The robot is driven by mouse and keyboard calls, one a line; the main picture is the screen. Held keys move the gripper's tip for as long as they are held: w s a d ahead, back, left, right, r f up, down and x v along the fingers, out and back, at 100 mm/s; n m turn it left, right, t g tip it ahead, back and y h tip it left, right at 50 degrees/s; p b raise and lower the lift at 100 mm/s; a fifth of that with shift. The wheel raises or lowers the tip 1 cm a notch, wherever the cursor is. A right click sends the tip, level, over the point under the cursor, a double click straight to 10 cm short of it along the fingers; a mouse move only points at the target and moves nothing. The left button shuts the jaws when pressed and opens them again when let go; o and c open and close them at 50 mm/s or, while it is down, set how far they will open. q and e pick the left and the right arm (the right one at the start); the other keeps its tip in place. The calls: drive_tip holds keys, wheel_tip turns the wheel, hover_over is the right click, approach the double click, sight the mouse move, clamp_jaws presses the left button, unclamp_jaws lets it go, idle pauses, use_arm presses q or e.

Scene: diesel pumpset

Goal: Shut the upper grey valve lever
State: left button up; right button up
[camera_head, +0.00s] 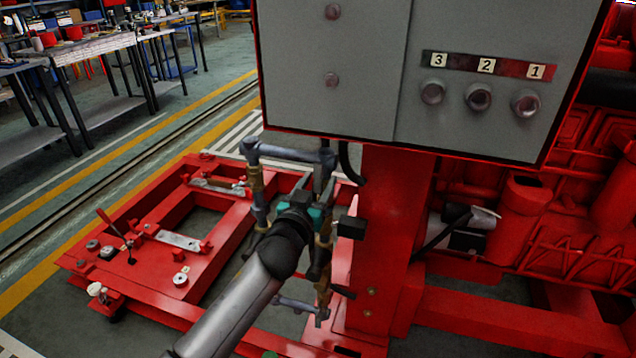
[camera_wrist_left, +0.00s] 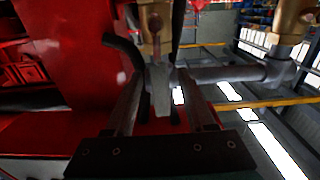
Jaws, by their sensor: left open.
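My left gripper (camera_head: 318,188) is at the pipework beside the red post, its jaws pointing away from the head camera. In the left wrist view, a grey lever (camera_wrist_left: 159,92) lies between the two open fingers (camera_wrist_left: 160,80), below a brass valve body (camera_wrist_left: 154,22). There is a visible gap on at least one side of the lever; I cannot tell whether a finger touches it. In the head view my gripper and wrist hide most of this lever. Brass fittings (camera_head: 325,245) and a lower grey pipe (camera_head: 295,304) show below the gripper. My right gripper is not in view.
A grey control box (camera_head: 345,70) with several buttons overhangs the pipework. The red post (camera_head: 385,240) stands close to the right of my gripper. A grey pipe (camera_head: 290,152) crosses above it. The red base frame (camera_head: 215,265) lies below left. Open floor and workbenches are beyond.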

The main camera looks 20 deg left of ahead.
use_arm(q)
clamp_jaws()
idle(1.3)
